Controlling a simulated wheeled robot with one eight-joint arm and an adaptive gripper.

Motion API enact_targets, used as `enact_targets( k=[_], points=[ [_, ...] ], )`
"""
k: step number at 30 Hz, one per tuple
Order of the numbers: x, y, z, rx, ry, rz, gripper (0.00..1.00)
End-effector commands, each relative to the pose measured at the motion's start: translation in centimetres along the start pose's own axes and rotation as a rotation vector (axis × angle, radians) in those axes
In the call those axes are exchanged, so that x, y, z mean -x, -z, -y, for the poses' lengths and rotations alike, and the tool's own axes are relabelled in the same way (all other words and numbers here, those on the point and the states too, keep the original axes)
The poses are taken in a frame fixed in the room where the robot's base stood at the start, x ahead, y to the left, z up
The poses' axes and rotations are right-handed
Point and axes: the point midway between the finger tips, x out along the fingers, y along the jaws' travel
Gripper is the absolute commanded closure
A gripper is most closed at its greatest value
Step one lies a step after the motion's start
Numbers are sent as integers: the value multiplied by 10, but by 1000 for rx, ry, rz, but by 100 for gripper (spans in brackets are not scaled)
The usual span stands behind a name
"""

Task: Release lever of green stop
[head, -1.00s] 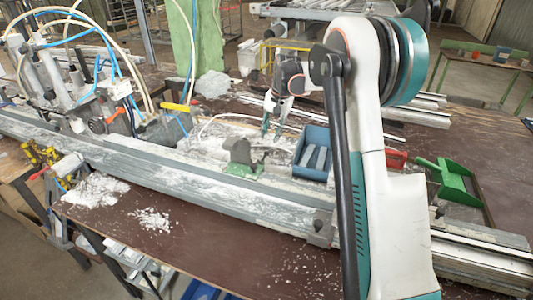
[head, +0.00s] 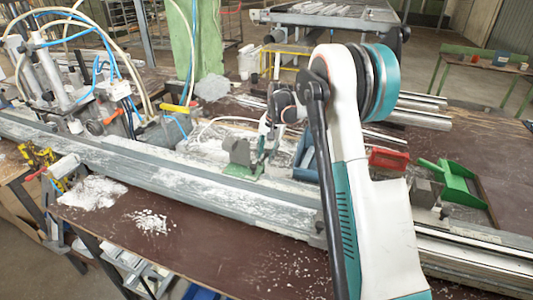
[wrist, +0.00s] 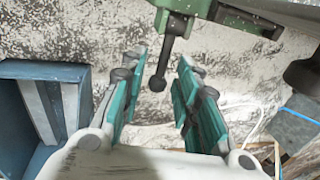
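The green stop (head: 240,168) sits on the long rail, a grey block on a green base, left of my gripper in the head view. In the wrist view its green body (wrist: 235,15) is at the top, and its dark lever with a round knob (wrist: 157,84) hangs down between my fingers. My gripper (wrist: 155,95) is open, with a teal-padded finger on each side of the knob and a visible gap to each. In the head view my gripper (head: 265,165) is small and close beside the stop, partly hidden by my arm.
A blue bin (wrist: 42,105) with grey dividers stands left of my gripper in the wrist view. A red bin (head: 388,158) and a green dustpan (head: 455,180) lie to the right on the bench. White shavings cover much of the rail (head: 180,180).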

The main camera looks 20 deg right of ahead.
Motion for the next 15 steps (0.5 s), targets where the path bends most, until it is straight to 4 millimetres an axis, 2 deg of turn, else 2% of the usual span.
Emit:
enact_targets(
  k=[1, 3, 15],
  points=[
    [0, 0, 0, 0, 0, 0, 88],
    [0, 0, 0, 0, 0, 0, 100],
    [3, -2, 0, 8, -1, -40, 100]
  ],
)
